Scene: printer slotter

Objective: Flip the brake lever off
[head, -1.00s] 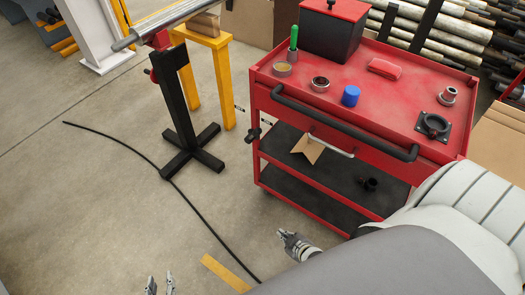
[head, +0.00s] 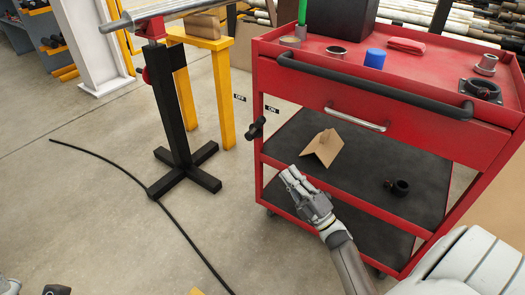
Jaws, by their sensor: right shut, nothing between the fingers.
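The brake lever (head: 255,128) is a small black handle on the red cart's left front post. It tilts up and to the right, toward a small black ON label (head: 272,109). An OFF label (head: 239,97) is at its upper left. My right gripper (head: 287,178) is shut and empty, in front of the cart's shelves. In the picture it is below and to the right of the lever, apart from it. Grey and dark parts of my left gripper show at the bottom left edge, mostly cut off.
The red cart (head: 436,118) has a black push handle and items on top. A folded brown card (head: 322,148) and a black fitting (head: 397,187) lie on its shelf. A black stand (head: 178,130) is to the left. A black cable crosses the open floor.

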